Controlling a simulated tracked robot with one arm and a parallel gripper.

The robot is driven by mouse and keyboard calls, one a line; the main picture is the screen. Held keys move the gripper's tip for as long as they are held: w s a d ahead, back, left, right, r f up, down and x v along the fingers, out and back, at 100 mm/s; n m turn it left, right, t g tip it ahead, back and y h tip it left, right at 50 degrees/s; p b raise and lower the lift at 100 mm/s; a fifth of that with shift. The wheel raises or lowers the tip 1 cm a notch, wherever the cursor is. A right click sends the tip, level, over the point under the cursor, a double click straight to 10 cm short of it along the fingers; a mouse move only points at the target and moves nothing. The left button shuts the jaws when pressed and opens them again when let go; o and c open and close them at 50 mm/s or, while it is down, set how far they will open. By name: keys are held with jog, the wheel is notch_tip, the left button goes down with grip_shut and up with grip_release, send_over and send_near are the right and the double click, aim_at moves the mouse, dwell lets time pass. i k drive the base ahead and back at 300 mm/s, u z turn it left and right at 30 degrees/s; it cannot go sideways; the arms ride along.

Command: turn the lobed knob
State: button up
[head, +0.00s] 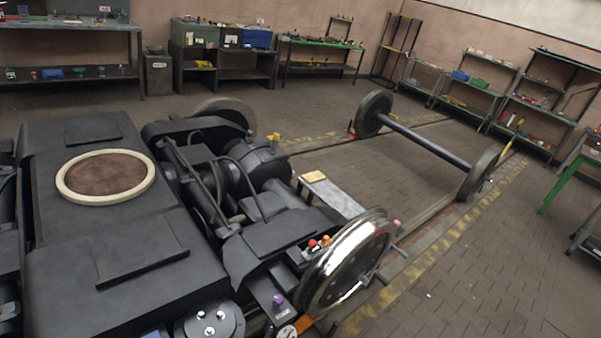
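A small purple knob (278,299) sits on a dark box on the near side of the black bogie (150,230), at the bottom centre of the head view. It may be the lobed knob, but it is too small to make out lobes. A red knob (312,246) and an orange knob (325,240) stand on a small panel a little above it, beside the shiny wheel (350,262). A round white dial (287,331) is cut by the bottom edge. My gripper is not visible.
A loose wheelset (428,142) stands on the rails beyond the bogie. A grey plate (332,195) juts out behind the shiny wheel. Workbenches (320,55) and shelves (480,80) line the walls. Brick floor (500,270) at the right is clear.

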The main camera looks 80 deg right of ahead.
aim_at(278, 300)
jog(key=z, duration=2.75)
jog(key=k, duration=0.2)
jog(key=u, duration=0.7)
